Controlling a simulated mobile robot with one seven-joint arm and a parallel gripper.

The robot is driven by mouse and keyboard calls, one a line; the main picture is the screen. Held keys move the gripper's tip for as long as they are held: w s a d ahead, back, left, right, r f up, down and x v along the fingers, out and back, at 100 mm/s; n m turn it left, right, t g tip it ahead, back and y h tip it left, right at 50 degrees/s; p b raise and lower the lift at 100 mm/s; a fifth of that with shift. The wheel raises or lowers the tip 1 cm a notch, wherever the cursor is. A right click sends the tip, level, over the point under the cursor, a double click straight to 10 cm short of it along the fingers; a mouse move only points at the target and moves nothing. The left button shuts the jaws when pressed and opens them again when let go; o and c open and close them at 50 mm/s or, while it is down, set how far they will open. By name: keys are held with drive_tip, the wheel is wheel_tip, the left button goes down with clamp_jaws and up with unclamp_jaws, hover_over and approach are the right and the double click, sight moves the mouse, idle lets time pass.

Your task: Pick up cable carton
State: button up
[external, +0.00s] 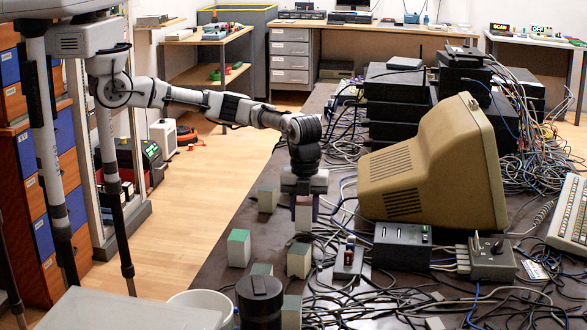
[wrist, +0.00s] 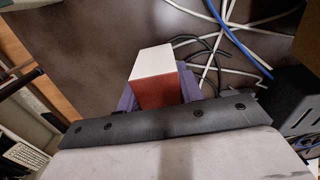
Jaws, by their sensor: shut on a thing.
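My gripper (external: 304,200) points down over the near part of the dark table, left of the beige monitor. It is shut on a small carton (external: 303,218). In the wrist view this carton (wrist: 155,82) has a white face and a red face and sits between the purple fingers (wrist: 158,94). Its lower part is hidden there by my gripper body. I cannot tell whether the carton touches the table or is just above it. Other small pale cartons stand nearby: one (external: 268,198) behind to the left, a green-topped one (external: 238,249) at the left edge, and one (external: 299,261) in front.
A beige monitor (external: 435,170) stands close to the right. Black network boxes (external: 400,95) are stacked behind it. Loose cables (external: 380,290) cover the table's front and right. A dark cylinder (external: 259,300) stands near the front. Bare tabletop (external: 222,272) shows along the left edge.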

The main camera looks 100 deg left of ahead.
sight(305, 200)
wheel_tip(305, 200, up, 18)
drive_tip(key=b, duration=0.2)
drive_tip(key=w+a+n+b, duration=0.2)
drive_tip(key=w+a+n, duration=0.2)
drive_tip(key=a, duration=0.5)
drive_tip(key=w+a+n+b, duration=0.2)
drive_tip(key=w+a+n, duration=0.2)
drive_tip(key=a, duration=0.6)
drive_tip(key=s+a+n+b, duration=0.35)
drive_tip(key=a+n, duration=0.55)
drive_tip(key=a, duration=1.3)
drive_tip(key=f, duration=1)
drive_tip(key=a+f+p, duration=0.1)
drive_tip(key=f, duration=0.3)
drive_tip(key=shift+s+f, duration=0.25)
drive_tip(key=shift+f, duration=2.6)
